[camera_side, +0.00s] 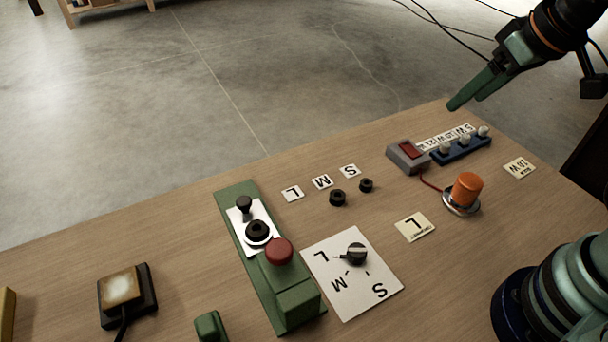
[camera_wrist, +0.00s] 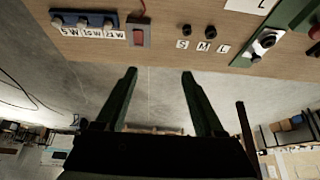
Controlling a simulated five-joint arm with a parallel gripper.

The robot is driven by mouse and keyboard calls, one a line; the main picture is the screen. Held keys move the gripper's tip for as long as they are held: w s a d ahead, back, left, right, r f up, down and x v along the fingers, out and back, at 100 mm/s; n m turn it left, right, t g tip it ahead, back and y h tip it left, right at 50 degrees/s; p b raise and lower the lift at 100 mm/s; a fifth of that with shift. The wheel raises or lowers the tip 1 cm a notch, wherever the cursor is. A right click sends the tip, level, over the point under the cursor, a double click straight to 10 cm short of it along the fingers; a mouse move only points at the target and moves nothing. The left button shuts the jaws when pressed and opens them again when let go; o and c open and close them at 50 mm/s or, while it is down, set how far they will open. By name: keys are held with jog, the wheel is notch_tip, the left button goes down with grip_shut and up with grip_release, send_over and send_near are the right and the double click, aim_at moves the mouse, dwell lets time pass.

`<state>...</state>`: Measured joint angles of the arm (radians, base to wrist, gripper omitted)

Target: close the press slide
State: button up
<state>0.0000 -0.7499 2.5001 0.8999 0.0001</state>
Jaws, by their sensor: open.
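The green press (camera_side: 296,297) stands on the wooden table, with a red knob (camera_side: 279,251) on its block. Its white slide plate (camera_side: 237,217) lies out on the green base, beyond the block. The slide carries a black knob (camera_side: 244,204) and a black ring (camera_side: 257,231). In the wrist view the slide (camera_wrist: 266,42) shows at the upper right, and the red knob is partly cut off at the edge. My gripper (camera_side: 468,102) is open and empty, raised near the table's far edge, well to the right of the press. Its two fingers (camera_wrist: 158,73) show apart in the wrist view.
A dial on a white S-M-L card (camera_side: 330,300) sits right of the press. Black rings (camera_side: 338,198), letter tags, an orange button (camera_side: 467,188), a grey box (camera_side: 408,157) and a blue switch strip (camera_side: 461,150) stand farther right. A lamp box (camera_side: 125,293) stands left.

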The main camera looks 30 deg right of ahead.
jog(key=shift+w+a+r, duration=0.1)
jog(key=shift+w, duration=0.05)
jog(key=c, duration=0.5)
jog(key=shift+w+a+r, duration=0.15)
jog(key=shift+w+a, duration=0.15)
jog(key=shift+w, duration=0.15)
grip_shut()
jog(key=w+a+f+n+g+y, duration=0.1)
jog(key=w+a+f+n, duration=0.1)
jog(key=w+a, duration=0.85)
jog(key=w+a+f+n+g+y, duration=0.1)
jog(key=w+a+f+n, duration=0.1)
jog(key=w+a, duration=0.8)
jog(key=s+a+f+n, duration=0.1)
jog(key=a+f, duration=0.4)
jog(key=a, duration=0.2)
jog(key=s+a+f, duration=0.1)
jog(key=a+f, duration=0.3)
jog(key=a, duration=0.3)
jog(key=shift+g, duration=0.3)
jog(key=x, duration=0.9)
jog(key=shift+w+d+f, duration=0.15)
jog(key=shift+w+f, duration=0.1)
jog(key=shift+s+d+r, duration=0.1)
jog(key=shift+s+r, duration=0.05)
jog(key=shift+s, duration=0.1)
jog(key=shift+s+d, duration=0.4)
jog(key=shift+s, duration=0.4)
jog(key=shift+s+d, duration=0.35)
jog(key=shift+s, duration=0.45)
